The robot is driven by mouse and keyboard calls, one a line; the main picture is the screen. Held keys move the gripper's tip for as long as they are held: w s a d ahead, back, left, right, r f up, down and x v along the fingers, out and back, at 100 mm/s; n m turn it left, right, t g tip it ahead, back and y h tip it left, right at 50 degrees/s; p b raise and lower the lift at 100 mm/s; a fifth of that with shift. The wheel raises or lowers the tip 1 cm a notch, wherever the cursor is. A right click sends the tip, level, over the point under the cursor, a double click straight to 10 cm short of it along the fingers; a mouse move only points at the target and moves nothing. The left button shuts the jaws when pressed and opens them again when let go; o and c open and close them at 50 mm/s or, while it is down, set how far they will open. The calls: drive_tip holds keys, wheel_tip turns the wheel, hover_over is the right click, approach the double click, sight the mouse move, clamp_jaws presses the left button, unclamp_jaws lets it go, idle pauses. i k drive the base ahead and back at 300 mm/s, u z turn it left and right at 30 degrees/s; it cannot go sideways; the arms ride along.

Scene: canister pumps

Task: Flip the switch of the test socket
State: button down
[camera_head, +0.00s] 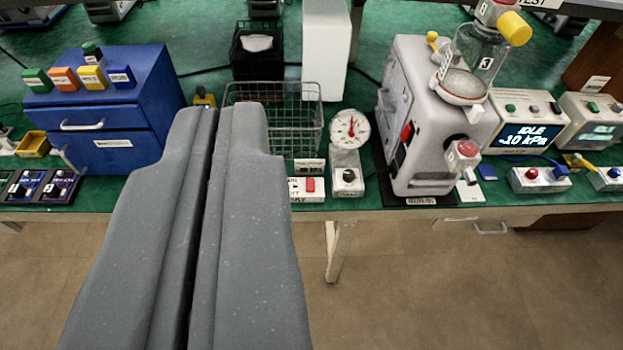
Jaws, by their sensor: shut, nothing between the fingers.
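My gripper (217,112) fills the lower left middle of the view, its two long grey fingers shut with nothing between them. Just right of the fingers, a small white box (299,196) with a red switch (310,184) sits at the bench's front edge. It looks like the test socket, but its lettering is partly hidden by my right finger and I cannot read it fully. I cannot tell the switch's position. My gripper appears apart from it.
A wire basket (316,128) stands behind the white box. A dial gauge (350,129) on a knobbed box stands to its right, then a large grey pump (407,72) with a glass canister (475,60). A blue drawer cabinet (106,117) is left of my fingers. The floor in front is clear.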

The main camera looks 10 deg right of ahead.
sight(310, 182)
drive_tip(key=z, duration=0.2)
drive_tip(key=i, duration=1)
